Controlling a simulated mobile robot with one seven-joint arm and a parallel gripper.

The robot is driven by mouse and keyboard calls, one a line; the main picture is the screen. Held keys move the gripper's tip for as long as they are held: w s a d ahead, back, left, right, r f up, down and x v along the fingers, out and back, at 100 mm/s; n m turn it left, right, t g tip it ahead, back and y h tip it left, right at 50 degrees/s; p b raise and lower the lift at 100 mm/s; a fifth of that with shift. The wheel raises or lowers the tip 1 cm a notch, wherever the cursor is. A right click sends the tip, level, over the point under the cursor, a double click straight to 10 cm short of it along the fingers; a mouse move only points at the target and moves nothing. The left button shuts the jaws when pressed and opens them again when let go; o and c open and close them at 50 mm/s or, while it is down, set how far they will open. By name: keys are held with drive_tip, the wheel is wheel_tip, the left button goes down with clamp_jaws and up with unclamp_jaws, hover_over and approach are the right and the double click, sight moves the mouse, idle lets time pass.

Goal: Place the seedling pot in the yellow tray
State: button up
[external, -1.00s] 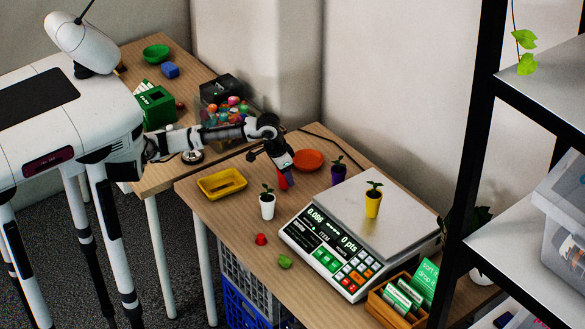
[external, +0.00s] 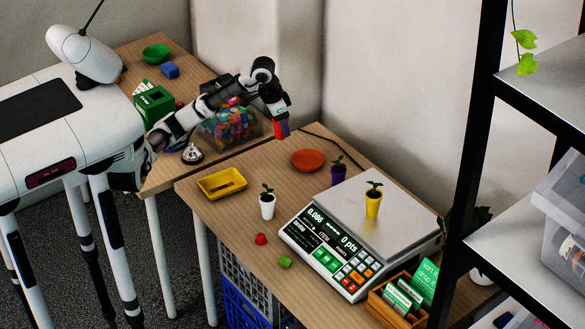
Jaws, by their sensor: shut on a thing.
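The yellow tray (external: 222,184) lies at the left of the near table and looks empty. Three potted seedlings show: a white pot (external: 267,208) right of the tray, a purple pot (external: 338,175) near the wall side, and a yellow pot (external: 373,203) upright on the scale plate. My gripper (external: 281,129) is raised above the back of the table, pointing down, behind and right of the tray, apart from all three pots. It is shut on a small red-and-blue thing (external: 282,130), too small to identify.
An orange dish (external: 307,160) lies below my gripper. A scale (external: 327,246) fills the right side. A red piece (external: 261,239) and a green piece (external: 286,262) lie at the front edge. A bin of colourful items (external: 230,127) stands at the left behind.

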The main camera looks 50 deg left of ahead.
drive_tip(key=s+a+m+g+h+b, duration=0.1)
drive_tip(key=s+a+m+g+h, duration=0.1)
drive_tip(key=s+a+m, duration=0.7)
drive_tip(key=m+g, duration=0.3)
drive_tip(key=m, duration=0.9)
hover_over(222, 188)
wheel_tip(222, 188, down, 19)
drive_tip(key=shift+f, duration=0.2)
drive_tip(key=shift+f, duration=0.2)
drive_tip(key=o, duration=1)
drive_tip(key=shift+r, duration=0.1)
drive_tip(key=shift+y, duration=0.3)
drive_tip(key=b+v, duration=0.1)
drive_tip(key=v, duration=1.1)
drive_tip(key=shift+s+r+b, duration=0.15)
drive_tip(key=shift+s+b, duration=0.05)
drive_tip(key=shift+b, duration=0.1)
